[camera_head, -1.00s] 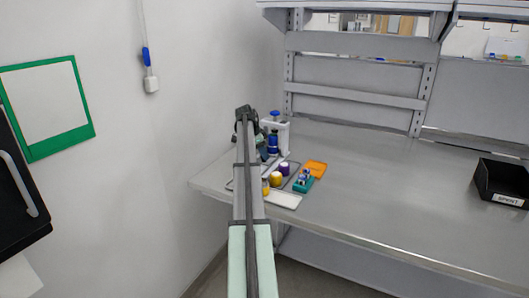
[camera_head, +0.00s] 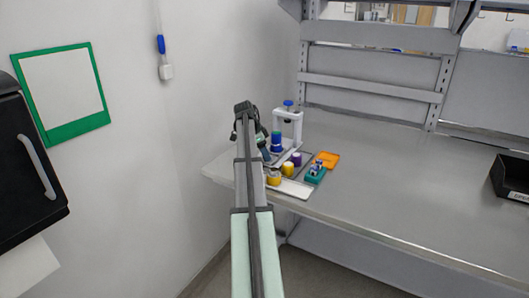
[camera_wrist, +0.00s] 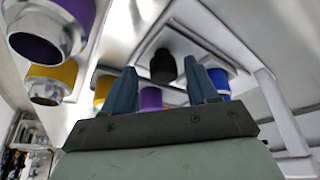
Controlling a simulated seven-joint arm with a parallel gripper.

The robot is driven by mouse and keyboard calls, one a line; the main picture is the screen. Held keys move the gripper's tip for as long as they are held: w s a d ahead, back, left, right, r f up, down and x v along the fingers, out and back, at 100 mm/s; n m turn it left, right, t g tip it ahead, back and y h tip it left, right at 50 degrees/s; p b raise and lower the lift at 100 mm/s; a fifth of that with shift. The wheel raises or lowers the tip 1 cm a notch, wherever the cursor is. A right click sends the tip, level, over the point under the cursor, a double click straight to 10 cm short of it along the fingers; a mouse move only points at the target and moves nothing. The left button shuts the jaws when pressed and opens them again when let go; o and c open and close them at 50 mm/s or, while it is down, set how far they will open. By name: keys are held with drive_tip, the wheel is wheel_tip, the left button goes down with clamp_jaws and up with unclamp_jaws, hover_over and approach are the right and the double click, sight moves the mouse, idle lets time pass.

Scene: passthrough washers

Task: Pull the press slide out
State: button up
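The press (camera_head: 297,118) is a white frame with a blue knob on top, standing at the left end of the bench. A blue cylinder (camera_head: 276,142) stands at its base; a blue cylinder also shows in the wrist view (camera_wrist: 219,80). A black knob (camera_wrist: 163,66) stands on a pale plate (camera_wrist: 148,46) in the wrist view; I cannot tell whether this is the press slide. My gripper (camera_wrist: 160,80) has its two blue fingers apart, with the black knob showing between them, beyond the tips. No contact is visible. In the head view my arm largely hides the gripper.
A tray (camera_head: 292,188) holds yellow (camera_head: 274,178) and purple (camera_head: 296,159) capped pieces close by. A teal block (camera_head: 316,174) and an orange piece (camera_head: 327,159) lie to the right. A black bin (camera_head: 512,178) stands far right. The bench between is clear.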

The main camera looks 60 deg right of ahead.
drive_tip(key=v, duration=1.4)
drive_tip(key=shift+f, duration=0.15)
idle(0.4)
